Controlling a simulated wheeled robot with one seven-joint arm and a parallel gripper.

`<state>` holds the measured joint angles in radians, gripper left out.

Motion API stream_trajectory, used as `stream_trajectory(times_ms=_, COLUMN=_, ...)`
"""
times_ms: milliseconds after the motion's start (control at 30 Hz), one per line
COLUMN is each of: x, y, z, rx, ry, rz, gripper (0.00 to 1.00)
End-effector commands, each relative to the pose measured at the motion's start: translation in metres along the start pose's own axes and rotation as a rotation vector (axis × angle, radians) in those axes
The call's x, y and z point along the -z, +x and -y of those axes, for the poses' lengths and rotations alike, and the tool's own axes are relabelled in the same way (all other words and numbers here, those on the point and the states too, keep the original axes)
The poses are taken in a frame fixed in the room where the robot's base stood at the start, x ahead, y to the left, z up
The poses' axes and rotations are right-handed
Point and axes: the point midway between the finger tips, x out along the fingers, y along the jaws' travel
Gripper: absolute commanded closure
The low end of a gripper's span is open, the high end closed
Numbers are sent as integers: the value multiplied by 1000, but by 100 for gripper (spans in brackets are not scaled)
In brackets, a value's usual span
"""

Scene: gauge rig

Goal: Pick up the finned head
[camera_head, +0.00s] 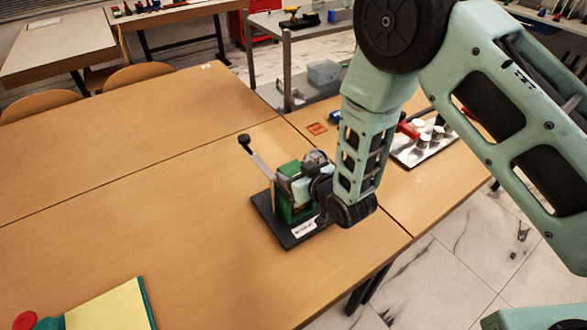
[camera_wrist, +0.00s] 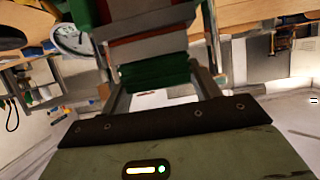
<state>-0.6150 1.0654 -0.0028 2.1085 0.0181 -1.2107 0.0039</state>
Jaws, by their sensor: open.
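A gauge rig with a black base plate (camera_head: 268,212) stands on the wooden table. Its green block (camera_head: 288,171) rises from the plate, partly hidden by my gripper (camera_head: 296,186). I cannot make out fins clearly, so I cannot tell which part is the finned head. In the wrist view, a green part (camera_wrist: 155,74) with a grey and reddish section above it lies between my two open fingers (camera_wrist: 158,80). Whether the fingers touch it is not clear. A round pale dial (camera_wrist: 72,40) shows at the left there.
A lever with a black knob (camera_head: 244,139) sticks up at the rig's left. A metal tray (camera_head: 424,146) with small cups lies behind my arm at the right. A yellow and green folder (camera_head: 112,306) lies at front left. The table left of the rig is clear.

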Motion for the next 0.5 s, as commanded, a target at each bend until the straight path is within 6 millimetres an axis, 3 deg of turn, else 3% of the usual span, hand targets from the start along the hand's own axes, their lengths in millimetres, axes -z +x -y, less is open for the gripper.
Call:
stream_trajectory(times_ms=300, x=0, y=7, z=0, rx=0, ry=0, rz=0, gripper=38)
stream_trajectory(times_ms=333, x=0, y=7, z=0, rx=0, ry=0, rz=0, gripper=41)
stream_trajectory(times_ms=433, x=0, y=7, z=0, rx=0, ry=0, rz=0, gripper=69)
stream_trajectory(times_ms=500, x=0, y=7, z=0, rx=0, ry=-1, rz=-2, gripper=72)
